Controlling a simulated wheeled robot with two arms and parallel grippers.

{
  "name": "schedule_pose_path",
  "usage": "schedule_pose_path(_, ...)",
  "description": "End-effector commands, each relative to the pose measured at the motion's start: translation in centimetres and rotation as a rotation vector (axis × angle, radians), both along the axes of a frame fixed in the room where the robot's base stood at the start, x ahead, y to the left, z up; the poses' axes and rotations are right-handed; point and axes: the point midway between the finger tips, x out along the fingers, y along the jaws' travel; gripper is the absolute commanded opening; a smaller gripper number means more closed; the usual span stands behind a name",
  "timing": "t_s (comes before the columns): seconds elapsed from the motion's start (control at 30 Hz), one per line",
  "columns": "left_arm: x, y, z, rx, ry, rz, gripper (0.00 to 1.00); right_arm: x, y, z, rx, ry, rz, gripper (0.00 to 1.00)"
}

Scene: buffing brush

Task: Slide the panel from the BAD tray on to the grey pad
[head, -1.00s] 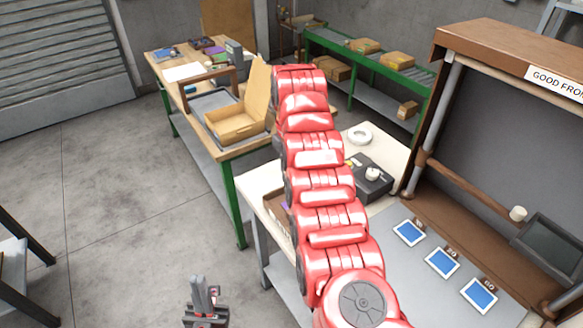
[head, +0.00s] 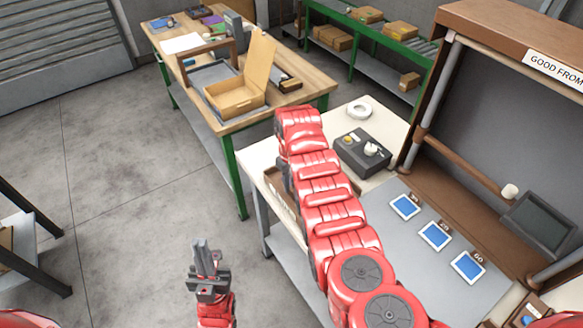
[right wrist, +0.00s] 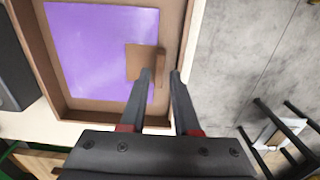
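A brown open tray (right wrist: 185,45) holds a flat purple panel (right wrist: 95,45) in the right wrist view. A tan piece with an upright ridge (right wrist: 140,62) sits at the panel's right edge. My right gripper (right wrist: 162,75) is open, its fingertips apart near that ridge; contact is unclear. In the head view my red right arm covers most of this tray (head: 283,190), and the right gripper is hidden. No BAD label is readable. A grey mat (head: 400,262), perhaps the grey pad, lies on the bench. My left gripper (head: 206,258) is low over the floor, empty, its finger gap unclear.
Several small blue-faced cards, one a blue card (head: 435,236), lie on the mat. A dark box (head: 362,152) and a white ring (head: 359,109) stand behind. A wooden-framed booth (head: 470,190) rises at right. A workbench with a cardboard box (head: 235,97) stands back left.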

Motion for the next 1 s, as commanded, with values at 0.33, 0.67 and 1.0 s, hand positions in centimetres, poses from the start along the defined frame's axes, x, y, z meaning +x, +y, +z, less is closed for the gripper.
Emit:
schedule_pose_path(0.33,0.0,0.0,-0.4,0.000,0.000,0.000,0.00,0.0,0.0,-2.5,0.002,0.001,-0.001,0.30)
schedule_pose_path(0.67,0.0,0.0,-0.4,0.000,0.000,0.000,0.00,0.1,0.0,-2.6,0.001,0.000,0.000,0.25)
schedule_pose_path(1.0,0.0,0.0,-0.4,0.000,0.000,0.000,0.00,0.0,0.0,-2.6,0.001,0.000,0.000,0.00)
